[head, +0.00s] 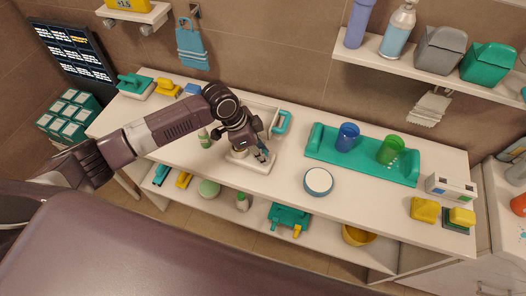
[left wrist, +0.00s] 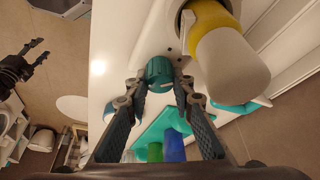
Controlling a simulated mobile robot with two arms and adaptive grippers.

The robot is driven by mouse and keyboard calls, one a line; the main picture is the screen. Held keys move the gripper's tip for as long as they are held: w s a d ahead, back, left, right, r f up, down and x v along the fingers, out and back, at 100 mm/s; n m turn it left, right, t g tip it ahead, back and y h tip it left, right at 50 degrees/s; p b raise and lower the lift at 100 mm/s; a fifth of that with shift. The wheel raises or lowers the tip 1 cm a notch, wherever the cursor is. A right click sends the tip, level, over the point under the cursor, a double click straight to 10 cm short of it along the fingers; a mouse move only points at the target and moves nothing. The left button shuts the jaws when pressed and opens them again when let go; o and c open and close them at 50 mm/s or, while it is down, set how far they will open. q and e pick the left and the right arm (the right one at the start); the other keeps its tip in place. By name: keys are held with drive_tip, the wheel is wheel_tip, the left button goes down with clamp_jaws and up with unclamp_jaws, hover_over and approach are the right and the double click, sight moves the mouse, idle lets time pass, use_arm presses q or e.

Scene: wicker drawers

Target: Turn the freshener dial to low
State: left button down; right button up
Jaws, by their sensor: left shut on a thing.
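The freshener has a white base (head: 252,167) on the counter, below my left gripper (head: 262,154). In the left wrist view a ribbed teal dial (left wrist: 159,72) sits on the white body, between the fingertips of my left gripper (left wrist: 158,92). The fingers are closed in on the dial from both sides. A white cylinder with a yellow collar (left wrist: 230,65) stands beside the dial. In the head view my wrist and fingers hide most of the freshener and the dial. My right gripper (left wrist: 36,58) shows small at the left wrist view's left edge, fingers apart, empty.
A teal tray (head: 362,168) with a blue cup (head: 347,137) and a green cup (head: 391,150) stands to the right. A round blue-rimmed tin (head: 318,181) is nearer. Yellow sponges (head: 425,210) lie far right.

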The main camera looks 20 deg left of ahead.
use_arm(q)
drive_tip(key=c, duration=1.7)
unclamp_jaws()
drive_tip(key=shift+o, duration=0.2)
drive_tip(key=shift+r, duration=0.1)
drive_tip(key=v, duration=1.2)
